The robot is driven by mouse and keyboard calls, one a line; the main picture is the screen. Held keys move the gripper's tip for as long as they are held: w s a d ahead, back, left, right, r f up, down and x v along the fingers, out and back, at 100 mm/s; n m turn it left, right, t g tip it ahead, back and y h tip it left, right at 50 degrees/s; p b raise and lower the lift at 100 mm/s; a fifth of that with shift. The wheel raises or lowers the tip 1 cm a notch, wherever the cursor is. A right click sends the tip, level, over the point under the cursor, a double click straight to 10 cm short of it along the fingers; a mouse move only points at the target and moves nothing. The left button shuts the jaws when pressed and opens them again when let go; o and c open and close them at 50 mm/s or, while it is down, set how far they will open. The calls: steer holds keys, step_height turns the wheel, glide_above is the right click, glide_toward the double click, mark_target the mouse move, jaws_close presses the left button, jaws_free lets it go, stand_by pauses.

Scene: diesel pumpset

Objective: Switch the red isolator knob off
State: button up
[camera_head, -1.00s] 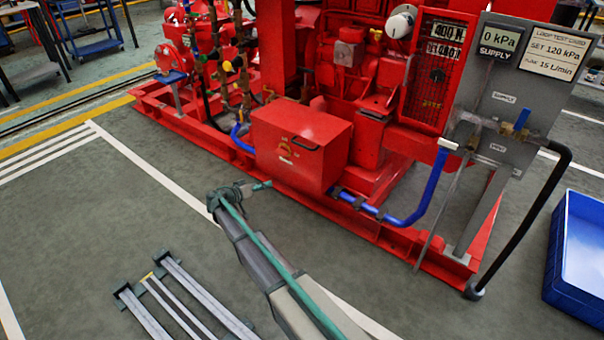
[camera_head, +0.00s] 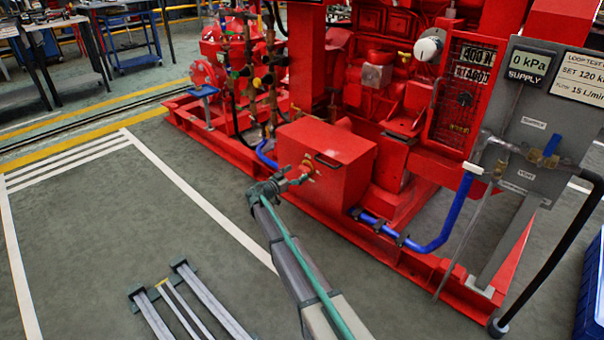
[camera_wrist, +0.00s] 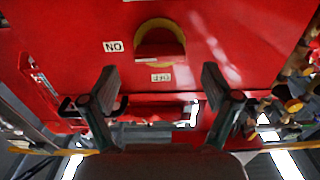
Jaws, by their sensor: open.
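The red isolator knob (camera_wrist: 160,50) sits on a yellow round plate on the face of a red box (camera_head: 335,150). In the wrist view its raised bar looks about level across the picture. An ON label (camera_wrist: 113,46) is to its left and an OFF label (camera_wrist: 161,77) below it, both upside down. My gripper (camera_wrist: 158,82) is open and empty, its fingers spread on either side below the knob, apart from it. In the head view my gripper (camera_head: 298,180) is close in front of the box face and partly hides the knob there.
A blue hose (camera_head: 440,235) runs from the box's right side to the grey test panel (camera_head: 535,120). A black handle (camera_head: 327,161) is on the box. Grey rails (camera_head: 180,300) lie on the floor at lower left.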

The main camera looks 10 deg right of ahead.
mark_target(302, 169)
steer(key=shift+b+x, duration=0.35)
steer(key=shift+x, duration=1.45)
steer(key=c, duration=1.1)
steer(key=shift+c, duration=0.2)
